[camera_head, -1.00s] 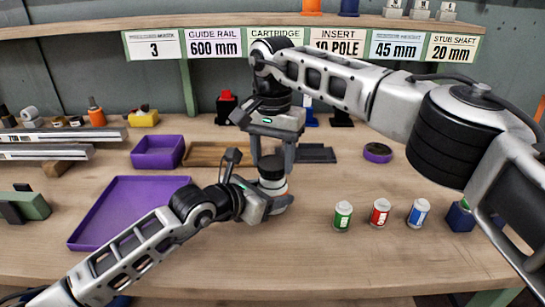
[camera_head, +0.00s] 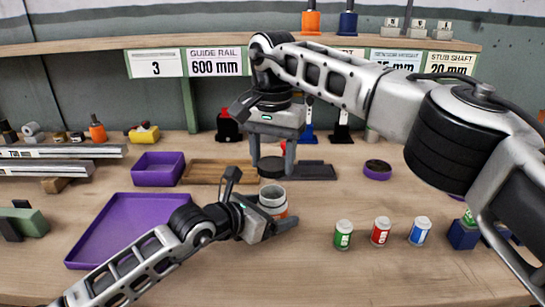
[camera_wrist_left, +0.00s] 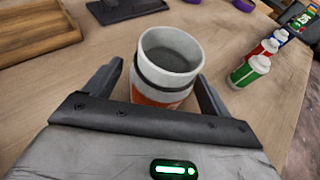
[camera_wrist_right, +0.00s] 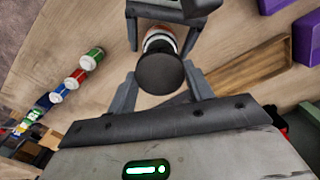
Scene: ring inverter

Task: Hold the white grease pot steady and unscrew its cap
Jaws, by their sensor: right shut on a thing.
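The white grease pot (camera_head: 272,197) has an orange band and an open top. It stands between the fingers of my left gripper (camera_head: 286,210). The left wrist view shows into the open pot (camera_wrist_left: 170,55), with a finger close on each side; whether they press on it I cannot tell. The black cap (camera_head: 272,167) is off the pot, above and apart from it. My right gripper (camera_head: 272,160) is shut on the cap, fingers pointing down. In the right wrist view the cap (camera_wrist_right: 160,73) partly covers the pot behind it.
Green (camera_head: 343,235), red (camera_head: 380,231) and blue (camera_head: 419,231) labelled bottles stand to the right. A large purple tray (camera_head: 85,235) lies at left, a small purple bin (camera_head: 158,168) behind it. A wooden tray (camera_head: 205,173) lies behind the grippers. The table's front middle is clear.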

